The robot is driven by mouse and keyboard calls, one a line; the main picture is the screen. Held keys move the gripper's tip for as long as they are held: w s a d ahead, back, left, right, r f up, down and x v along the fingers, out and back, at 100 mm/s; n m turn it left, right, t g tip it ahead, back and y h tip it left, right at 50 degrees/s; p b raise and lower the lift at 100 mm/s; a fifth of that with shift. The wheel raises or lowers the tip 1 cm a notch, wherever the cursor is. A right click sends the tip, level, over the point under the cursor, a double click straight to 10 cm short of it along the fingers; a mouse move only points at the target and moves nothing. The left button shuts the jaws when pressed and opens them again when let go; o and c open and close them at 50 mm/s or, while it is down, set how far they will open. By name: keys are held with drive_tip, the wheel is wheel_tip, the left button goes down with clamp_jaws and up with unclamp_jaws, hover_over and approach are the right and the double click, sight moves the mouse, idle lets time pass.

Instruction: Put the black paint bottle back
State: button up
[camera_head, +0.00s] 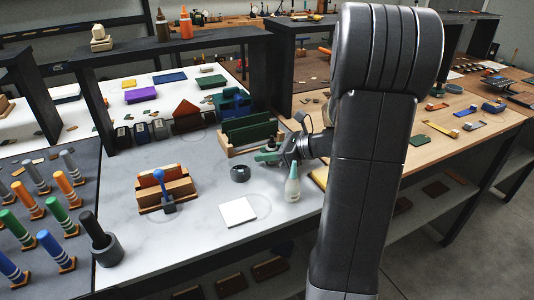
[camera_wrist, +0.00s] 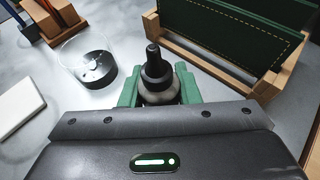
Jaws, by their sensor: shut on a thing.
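The black paint bottle (camera_wrist: 158,75), with a black pointed cap and a greyish body, stands between the two green fingers of my gripper (camera_wrist: 158,88) in the wrist view. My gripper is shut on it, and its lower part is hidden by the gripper. In the head view my gripper (camera_head: 268,156) is low over the pale worktop, just in front of a wooden rack with green boards (camera_head: 250,134). The bottle is too small there to make out clearly. I cannot tell whether its base touches the worktop.
A round black-based dish (camera_head: 240,174) lies left of my gripper, with a white square pad (camera_head: 237,212) nearer the front.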

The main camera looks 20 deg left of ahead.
drive_tip(key=shift+f, duration=0.15)
drive_tip(key=o, duration=1)
drive_tip(key=v, duration=1.2)
drive_tip(key=shift+p, duration=0.4)
